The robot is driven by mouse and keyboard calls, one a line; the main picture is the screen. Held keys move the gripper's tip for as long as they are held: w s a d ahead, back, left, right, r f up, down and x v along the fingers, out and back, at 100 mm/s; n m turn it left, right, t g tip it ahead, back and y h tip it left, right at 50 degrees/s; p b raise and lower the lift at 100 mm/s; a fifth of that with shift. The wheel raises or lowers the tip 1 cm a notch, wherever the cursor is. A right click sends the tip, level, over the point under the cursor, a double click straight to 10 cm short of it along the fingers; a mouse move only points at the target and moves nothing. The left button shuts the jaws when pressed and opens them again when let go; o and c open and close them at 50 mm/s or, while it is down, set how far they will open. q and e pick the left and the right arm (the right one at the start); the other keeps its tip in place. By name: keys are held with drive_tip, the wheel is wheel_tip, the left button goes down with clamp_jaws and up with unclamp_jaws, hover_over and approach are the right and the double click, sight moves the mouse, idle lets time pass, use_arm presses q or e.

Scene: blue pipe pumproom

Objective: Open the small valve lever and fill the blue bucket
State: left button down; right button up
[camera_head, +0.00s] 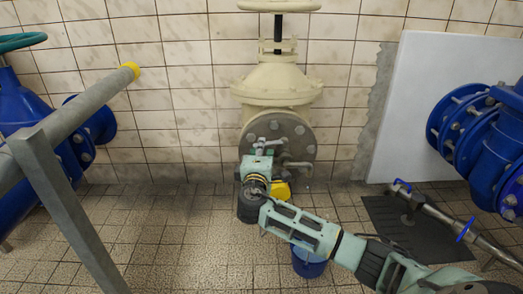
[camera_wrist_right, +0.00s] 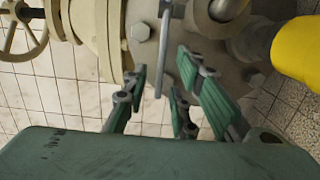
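My right arm reaches in from the lower right in the head view. Its teal gripper (camera_head: 262,152) is in front of the round flange (camera_head: 298,130) under the cream valve body. In the right wrist view the gripper (camera_wrist_right: 164,72) is open, its fingers apart. A thin grey metal lever (camera_wrist_right: 163,45) shows in the gap between the fingertips; I cannot tell whether a finger touches it. The blue bucket (camera_head: 308,265) stands on the floor below my right forearm, which hides part of it. My left gripper is not in view.
A yellow part (camera_head: 281,190) is close beside my right wrist, and a yellow cylinder shows in the wrist view (camera_wrist_right: 297,47). A grey rail (camera_head: 85,115) crosses the left side. Blue valves (camera_head: 480,140) stand at right. Tiled floor (camera_head: 180,240) is clear at left centre.

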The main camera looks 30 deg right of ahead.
drive_tip(key=shift+b+x, duration=0.35)
drive_tip(key=shift+x, duration=1)
clamp_jaws()
